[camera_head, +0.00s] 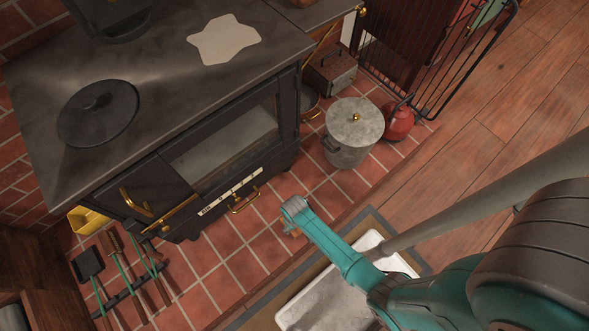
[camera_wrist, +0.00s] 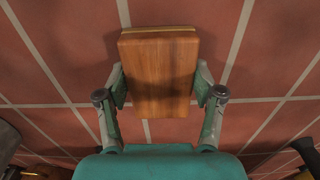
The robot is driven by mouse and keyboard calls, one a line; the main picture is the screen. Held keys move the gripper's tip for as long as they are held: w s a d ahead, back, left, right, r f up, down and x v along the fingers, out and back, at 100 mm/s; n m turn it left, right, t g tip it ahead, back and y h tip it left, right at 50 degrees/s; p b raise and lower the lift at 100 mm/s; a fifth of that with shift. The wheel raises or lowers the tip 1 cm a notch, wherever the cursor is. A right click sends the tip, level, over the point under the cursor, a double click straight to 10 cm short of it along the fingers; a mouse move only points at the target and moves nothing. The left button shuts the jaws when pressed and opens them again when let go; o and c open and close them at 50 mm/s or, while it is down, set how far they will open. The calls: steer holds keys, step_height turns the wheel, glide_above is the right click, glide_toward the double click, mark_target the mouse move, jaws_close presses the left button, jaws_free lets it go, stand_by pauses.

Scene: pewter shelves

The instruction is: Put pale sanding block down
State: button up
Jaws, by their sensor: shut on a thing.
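The sanding block (camera_wrist: 158,72) shows in the wrist view as a brown wooden block with a thin yellowish strip along its far edge. My gripper (camera_wrist: 160,88) is shut on it, with one finger against each side. Red floor tiles show behind the block. In the head view my gripper (camera_head: 294,214) is over the tiled floor in front of the stove. I cannot make out the block clearly there. How far the block is above the tiles is hard to tell.
A black stove (camera_head: 170,150) stands at the upper left, with a pale flat patch (camera_head: 224,40) on top. A lidded metal bin (camera_head: 352,135) and red round object (camera_head: 398,121) stand right of it. Fire tools (camera_head: 118,270) are lower left. A white tray (camera_head: 310,302) lies below my arm.

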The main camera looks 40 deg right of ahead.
steer(key=shift+f, duration=0.15)
steer(key=o, duration=1)
step_height(320, 180, up, 12)
steer(key=shift+r, duration=0.15)
steer(key=shift+s, duration=0.1)
